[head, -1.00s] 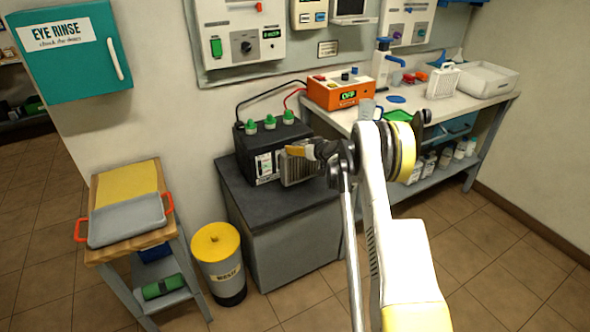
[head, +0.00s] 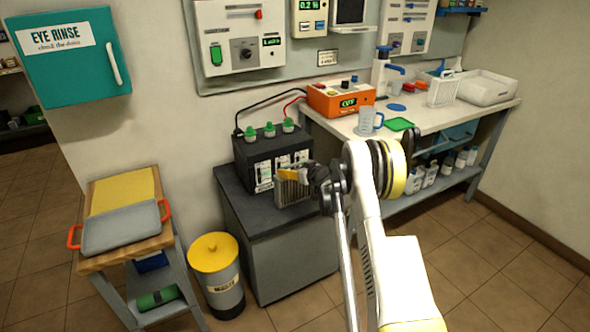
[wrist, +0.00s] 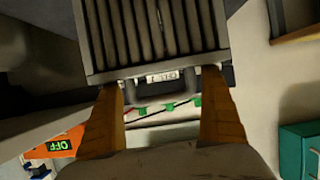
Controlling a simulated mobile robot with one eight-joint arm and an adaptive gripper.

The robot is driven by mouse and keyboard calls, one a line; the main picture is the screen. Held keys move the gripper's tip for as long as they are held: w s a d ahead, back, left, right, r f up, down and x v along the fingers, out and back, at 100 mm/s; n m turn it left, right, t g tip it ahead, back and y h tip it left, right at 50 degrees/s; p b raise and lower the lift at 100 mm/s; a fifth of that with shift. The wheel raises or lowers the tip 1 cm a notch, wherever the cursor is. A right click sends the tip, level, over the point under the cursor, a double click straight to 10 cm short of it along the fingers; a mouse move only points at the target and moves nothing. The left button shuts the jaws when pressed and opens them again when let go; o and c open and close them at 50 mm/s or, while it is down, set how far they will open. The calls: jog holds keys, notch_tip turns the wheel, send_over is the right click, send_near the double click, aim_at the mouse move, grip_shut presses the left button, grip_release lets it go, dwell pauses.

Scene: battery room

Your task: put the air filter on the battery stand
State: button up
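The air filter (head: 293,192) is a grey ribbed block with a dark handle. It is upright in front of the black battery, at the top of the battery stand (head: 290,260), a grey cabinet with a dark top. I cannot tell whether its base touches the top. In the wrist view the filter (wrist: 155,35) fills the upper middle. My gripper (head: 303,174) is at the filter's upper edge. In the wrist view my gripper's two orange fingers (wrist: 162,88) flank the handle, one against each end, with no clear gap.
The black battery (head: 270,155) with green caps and cables stands behind the filter. An orange charger (head: 340,100) and a jug (head: 368,122) are on the bench at right. A yellow-lidded bin (head: 217,270) and a tray cart (head: 125,225) stand left. The stand's front right top is bare.

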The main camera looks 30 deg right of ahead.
jog(key=shift+r, duration=0.1)
jog(key=shift+s+r, duration=0.2)
jog(key=p+v, duration=0.4)
jog(key=v, duration=0.7)
jog(key=s+a+r+g+y, duration=0.1)
jog(key=s+a+r+g, duration=0.1)
jog(key=s+a+r, duration=0.6)
jog(key=s+a+r+g, duration=0.2)
jog(key=s+a+r, duration=0.3)
jog(key=a+r, duration=0.55)
jog(key=s+a+g, duration=0.1)
jog(key=s+a, duration=0.2)
jog(key=s, duration=1)
jog(key=s+a+g+h, duration=0.1)
jog(key=s+a, duration=0.3)
jog(key=s, duration=1)
jog(key=shift+s+r+g, duration=0.3)
